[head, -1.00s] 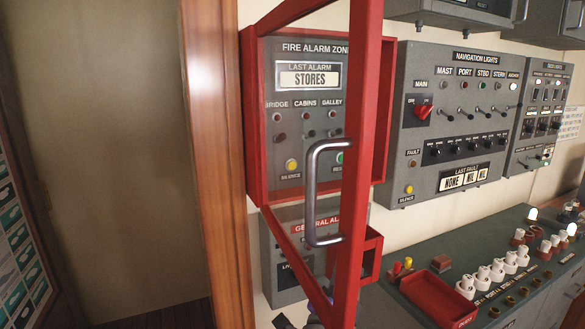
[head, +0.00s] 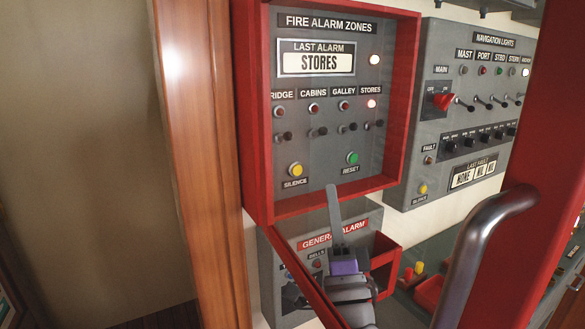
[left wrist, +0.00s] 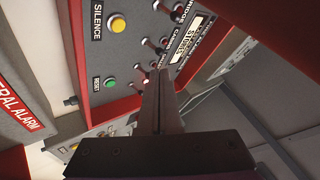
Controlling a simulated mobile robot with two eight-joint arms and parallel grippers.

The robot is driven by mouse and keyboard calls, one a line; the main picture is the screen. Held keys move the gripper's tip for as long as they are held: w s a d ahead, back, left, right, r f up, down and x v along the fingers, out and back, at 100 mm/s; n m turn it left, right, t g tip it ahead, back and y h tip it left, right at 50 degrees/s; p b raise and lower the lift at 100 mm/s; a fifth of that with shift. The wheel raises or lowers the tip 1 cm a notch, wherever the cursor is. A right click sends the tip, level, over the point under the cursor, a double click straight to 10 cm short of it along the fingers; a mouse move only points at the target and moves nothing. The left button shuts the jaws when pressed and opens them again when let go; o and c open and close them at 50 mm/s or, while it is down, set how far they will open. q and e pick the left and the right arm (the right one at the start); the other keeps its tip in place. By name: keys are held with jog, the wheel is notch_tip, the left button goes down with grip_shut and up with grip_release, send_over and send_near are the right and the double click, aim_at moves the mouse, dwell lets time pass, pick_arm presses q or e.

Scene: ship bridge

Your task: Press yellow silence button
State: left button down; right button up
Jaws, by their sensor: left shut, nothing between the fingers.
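The yellow silence button (head: 295,169) is at the lower left of the grey fire alarm panel (head: 322,80), above a SILENCE label. It also shows in the left wrist view (left wrist: 118,24), near the top. My left gripper (head: 333,192) is shut and empty. Its upright fingers stand in front of the panel box's lower rim, below and right of the yellow button and apart from it in the picture. The fingers (left wrist: 161,80) point up in the left wrist view, with the button up and left of them. My right gripper is not in view.
The green reset button (head: 352,158) is right of the yellow one. The box's red-framed door (head: 545,130) stands open at the right, with a metal handle (head: 480,240). The general alarm panel (head: 320,243) is below. Another yellow button (head: 422,188) is on the navigation lights panel.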

pick_arm(q)
jog(key=shift+w+a, duration=0.8)
jog(key=shift+w, duration=0.4)
jog(key=shift+w+a, duration=0.8)
jog(key=shift+w, duration=0.35)
jog(key=shift+w+a, duration=0.8)
jog(key=shift+w, duration=0.4)
jog(key=shift+w, duration=0.1)
jog(key=shift+w+a, duration=0.2)
jog(key=shift+w, duration=0.05)
jog(key=shift+w+a+p, duration=0.25)
jog(key=shift+w+p, duration=0.05)
jog(key=shift+w, duration=0.05)
dwell(0.3)
jog(key=shift+s, duration=0.1)
jog(key=shift+s+d, duration=0.45)
jog(key=shift+s, duration=0.15)
jog(key=shift+s, duration=0.1)
